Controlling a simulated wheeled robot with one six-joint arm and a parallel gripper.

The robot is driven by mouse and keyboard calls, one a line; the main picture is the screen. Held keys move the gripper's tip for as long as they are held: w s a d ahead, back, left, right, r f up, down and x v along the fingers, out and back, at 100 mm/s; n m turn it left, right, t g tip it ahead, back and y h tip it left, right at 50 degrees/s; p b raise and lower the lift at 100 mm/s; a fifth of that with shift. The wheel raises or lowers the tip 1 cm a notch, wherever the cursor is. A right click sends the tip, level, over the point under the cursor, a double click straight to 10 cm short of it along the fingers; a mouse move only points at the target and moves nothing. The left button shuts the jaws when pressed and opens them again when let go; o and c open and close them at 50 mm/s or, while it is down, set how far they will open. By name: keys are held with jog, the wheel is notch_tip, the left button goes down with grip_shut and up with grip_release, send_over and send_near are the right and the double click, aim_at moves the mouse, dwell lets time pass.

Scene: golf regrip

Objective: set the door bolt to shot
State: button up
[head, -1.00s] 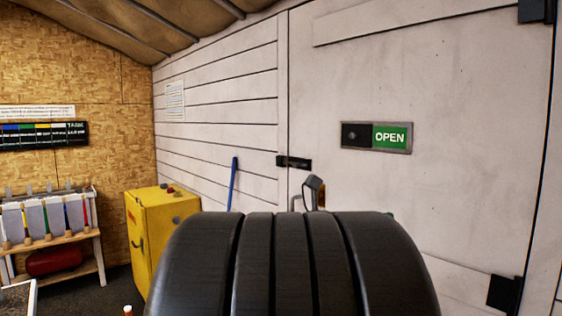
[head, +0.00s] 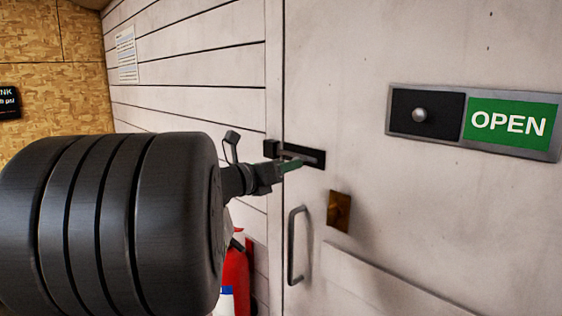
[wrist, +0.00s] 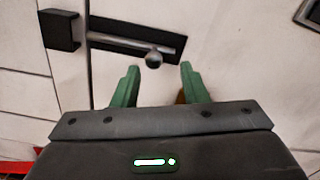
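The door bolt (head: 312,156) is a dark plate on the white door near its left edge; its plate also shows in the wrist view (wrist: 168,40). In the wrist view a grey rod (wrist: 115,41) with a round knob (wrist: 153,60) lies along it, the knob toward the plate's right part. A black keeper block (wrist: 60,30) sits left of the door seam; I cannot tell whether the rod enters it. My gripper (wrist: 159,66) is open and empty, its green fingers apart, with the knob appearing between and just beyond the tips. In the head view my gripper (head: 290,165) covers part of the bolt.
A sign reading OPEN (head: 508,122), with a round knob in its black half, is to the right. A grey pull handle (head: 296,245) and a brass-coloured plate (head: 339,211) are below the bolt. A red extinguisher (head: 236,272) stands low by the plank wall.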

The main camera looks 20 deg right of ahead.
jog(key=shift+w+x, duration=0.2)
jog(key=shift+x, duration=1)
jog(key=shift+w+x, duration=0.2)
jog(key=shift+x, duration=1)
jog(key=shift+a, duration=0.15)
grip_shut()
